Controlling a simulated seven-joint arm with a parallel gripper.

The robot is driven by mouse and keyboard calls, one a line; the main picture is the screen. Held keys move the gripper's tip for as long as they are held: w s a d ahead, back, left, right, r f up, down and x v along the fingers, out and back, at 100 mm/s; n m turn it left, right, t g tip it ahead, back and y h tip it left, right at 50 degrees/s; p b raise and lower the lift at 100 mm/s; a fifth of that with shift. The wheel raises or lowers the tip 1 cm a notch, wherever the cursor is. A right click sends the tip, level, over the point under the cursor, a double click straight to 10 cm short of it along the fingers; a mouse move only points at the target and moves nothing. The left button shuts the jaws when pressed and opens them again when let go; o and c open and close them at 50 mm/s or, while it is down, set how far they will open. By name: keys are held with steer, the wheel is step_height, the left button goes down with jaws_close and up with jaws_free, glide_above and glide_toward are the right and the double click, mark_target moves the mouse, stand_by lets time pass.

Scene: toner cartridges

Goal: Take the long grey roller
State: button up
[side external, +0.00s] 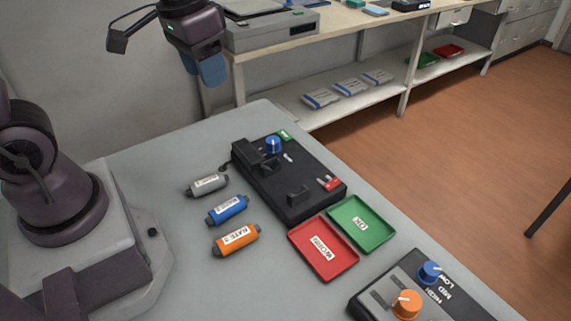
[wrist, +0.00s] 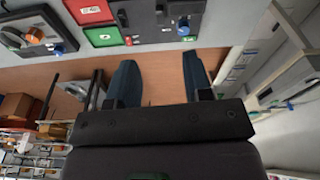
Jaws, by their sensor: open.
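The grey roller (side external: 207,185) lies on the grey table with black ends and a white label. It is the farthest back of three rollers in a row, left of the black device. Below it in the side view are a blue roller (side external: 228,209) and an orange roller (side external: 236,240), also labelled. My gripper (side external: 207,76) is high above the table's back edge, well away from the rollers. In the wrist view my gripper (wrist: 160,75) shows its two blue fingers spread apart with nothing between them. The rollers do not show in the wrist view.
The black device (side external: 310,185) with a blue knob stands mid-table. A red tray (side external: 341,273) and a green tray (side external: 379,234) lie beside it. A knob panel (side external: 372,299) is at the front right. A workbench (side external: 345,22) stands behind. Table left of the rollers is clear.

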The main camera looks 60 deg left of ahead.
steer(key=s+d+r+m+t, duration=0.1)
steer(key=s+d+r+t, duration=0.1)
steer(key=s+r, duration=0.3)
steer(key=shift+s+t, duration=0.7)
steer(key=shift+s, duration=0.2)
steer(key=o, duration=0.4)
steer(key=shift+d+r, duration=0.2)
steer(key=shift+r, duration=0.1)
